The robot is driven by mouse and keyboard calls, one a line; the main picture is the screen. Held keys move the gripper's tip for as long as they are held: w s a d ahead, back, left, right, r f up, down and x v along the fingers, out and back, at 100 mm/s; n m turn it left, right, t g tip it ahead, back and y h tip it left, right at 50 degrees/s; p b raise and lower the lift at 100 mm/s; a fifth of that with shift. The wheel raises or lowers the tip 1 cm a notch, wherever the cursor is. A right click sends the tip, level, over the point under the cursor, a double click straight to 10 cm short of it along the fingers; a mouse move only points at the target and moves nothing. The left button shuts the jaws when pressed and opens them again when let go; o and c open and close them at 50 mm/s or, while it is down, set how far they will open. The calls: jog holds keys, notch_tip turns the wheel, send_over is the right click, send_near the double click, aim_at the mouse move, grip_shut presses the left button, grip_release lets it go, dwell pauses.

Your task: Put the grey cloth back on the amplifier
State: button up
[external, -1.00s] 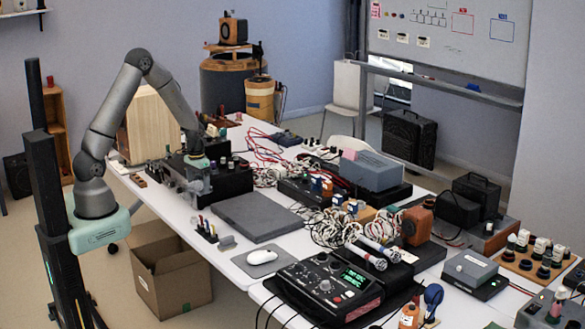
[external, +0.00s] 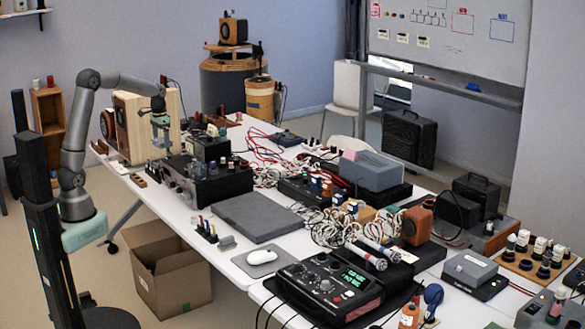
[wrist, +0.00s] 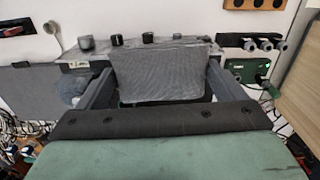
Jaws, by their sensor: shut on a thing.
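The grey cloth (wrist: 162,70) is between my gripper's fingers (wrist: 160,88) in the wrist view, with a flat woven face showing. My gripper (external: 160,128) is shut on it and, in the external view, is raised over the far left end of the table. The cloth is too small to make out clearly there. A black, amplifier-like unit with knobs on its front (external: 222,184) stands on the table to the right of and nearer than my gripper. In the wrist view a grey-topped unit with several black knobs (wrist: 90,55) lies beyond the cloth.
Wooden-cased speakers (external: 135,128) stand beside my gripper. A dark flat panel (external: 257,217) lies in front of the black unit. Tangled cables (external: 265,160) cover the table to its right. An open cardboard box (external: 170,280) stands on the floor.

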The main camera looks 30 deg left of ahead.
jog(key=shift+s+d+r+b, duration=0.2)
jog(key=shift+d+r+b, duration=0.05)
jog(key=shift+d+b, duration=0.1)
jog(key=shift+r, duration=0.2)
jog(key=w+a+f+p, duration=0.2)
jog(key=w+a+f, duration=0.2)
jog(key=w, duration=0.5)
jog(key=p, duration=0.1)
send_over(175, 160)
jog(key=s, duration=0.1)
jog(key=f, duration=0.4)
jog(key=shift+d, duration=0.35)
jog(key=shift+w+a+f, duration=0.25)
jog(key=shift+w+f, duration=0.2)
jog(key=shift+f, duration=1.8)
jog(key=shift+f, duration=0.1)
